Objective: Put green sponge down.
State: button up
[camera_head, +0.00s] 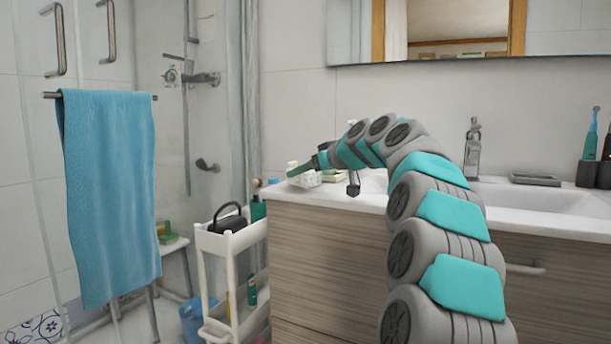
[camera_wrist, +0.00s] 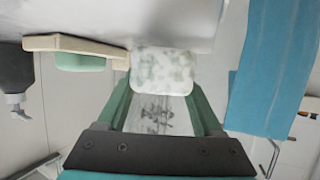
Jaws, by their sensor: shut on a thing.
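My gripper (camera_head: 304,169) is over the left end of the washbasin counter (camera_head: 370,201). In the wrist view, its two green fingers (camera_wrist: 162,105) are shut on a pale block mottled with green (camera_wrist: 163,70), apparently the green sponge. In the head view, a pale patterned block (camera_head: 304,180) shows just under the fingertips, at the counter's left end. I cannot tell whether it touches the counter. A cream dish with a light green piece in it (camera_wrist: 82,63) is close beside the block in the wrist view.
A white cart (camera_head: 232,243) with a dark bag (camera_head: 227,222) and bottles stands left of the cabinet. A blue towel (camera_head: 110,195) hangs at the left. The tap (camera_head: 472,150) and a grey tray (camera_head: 535,179) are further right on the counter.

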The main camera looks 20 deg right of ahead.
jog(key=shift+w+a+f, duration=0.15)
jog(key=shift+w+f, duration=0.05)
jog(key=shift+f, duration=0.15)
jog(key=shift+f, duration=0.1)
jog(key=shift+s+f+b, duration=0.1)
jog(key=shift+f+b, duration=0.15)
jog(key=shift+b, duration=0.15)
jog(key=o, duration=1.3)
jog(key=shift+r, duration=0.1)
jog(key=shift+r, duration=0.1)
jog(key=shift+r+p, duration=0.35)
jog(key=shift+p, duration=0.25)
jog(key=b+v, duration=0.1)
jog(key=v, duration=1.1)
jog(key=shift+f, duration=0.1)
